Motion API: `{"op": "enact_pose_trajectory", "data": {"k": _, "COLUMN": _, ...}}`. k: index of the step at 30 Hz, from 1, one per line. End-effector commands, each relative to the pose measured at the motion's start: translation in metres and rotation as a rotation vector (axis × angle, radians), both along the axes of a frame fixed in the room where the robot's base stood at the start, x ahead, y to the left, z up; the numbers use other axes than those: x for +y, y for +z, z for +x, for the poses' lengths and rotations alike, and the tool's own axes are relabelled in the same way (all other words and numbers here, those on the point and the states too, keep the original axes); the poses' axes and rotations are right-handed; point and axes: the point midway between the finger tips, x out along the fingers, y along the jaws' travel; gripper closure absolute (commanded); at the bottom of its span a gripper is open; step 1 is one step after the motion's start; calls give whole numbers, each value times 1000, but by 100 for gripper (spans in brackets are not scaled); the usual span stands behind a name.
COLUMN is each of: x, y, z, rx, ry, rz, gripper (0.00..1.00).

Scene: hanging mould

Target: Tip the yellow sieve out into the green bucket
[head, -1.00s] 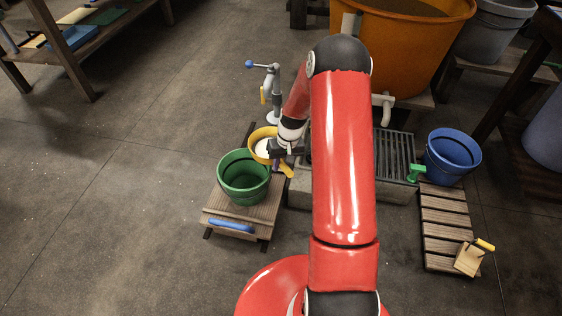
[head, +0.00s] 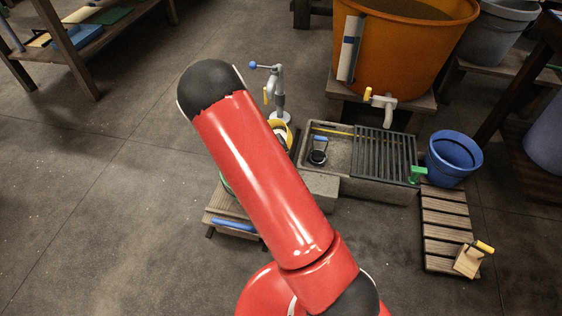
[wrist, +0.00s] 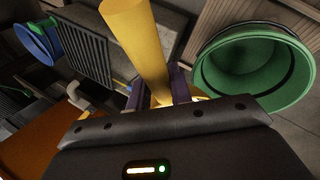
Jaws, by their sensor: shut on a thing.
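My gripper (wrist: 157,88) is shut on the yellow handle of the sieve (wrist: 137,45). In the head view the yellow sieve (head: 289,136) shows only as part of its rim, with a little pale content inside, beside my red arm. The arm hides my gripper and most of the sieve there. The green bucket (wrist: 225,65) stands to the right of my gripper in the wrist view, its mouth open and apart from the handle. In the head view only a green sliver of it (head: 226,185) shows, left of my arm.
A stone trough (head: 338,150) with a dark grate (head: 386,155) lies right of the sieve. A grey tap post (head: 277,95) stands just behind it. A blue bucket (head: 453,158), a slatted board (head: 446,225) and a large orange tub (head: 400,50) are farther right. The left floor is clear.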

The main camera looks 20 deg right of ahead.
Motion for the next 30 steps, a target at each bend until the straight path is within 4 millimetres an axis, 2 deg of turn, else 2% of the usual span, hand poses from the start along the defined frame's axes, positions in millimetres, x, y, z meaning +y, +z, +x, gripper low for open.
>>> {"op": "enact_pose_trajectory", "data": {"k": 13, "x": 29, "y": 2, "z": 2, "rx": 12, "ry": 11, "rz": -456, "gripper": 100}}
{"op": "enact_pose_trajectory", "data": {"k": 21, "x": 48, "y": -4, "z": 2, "rx": 24, "ry": 5, "rz": -732, "gripper": 100}}
{"op": "enact_pose_trajectory", "data": {"k": 30, "x": 63, "y": -9, "z": 2, "rx": 31, "ry": 2, "rz": -936, "gripper": 100}}
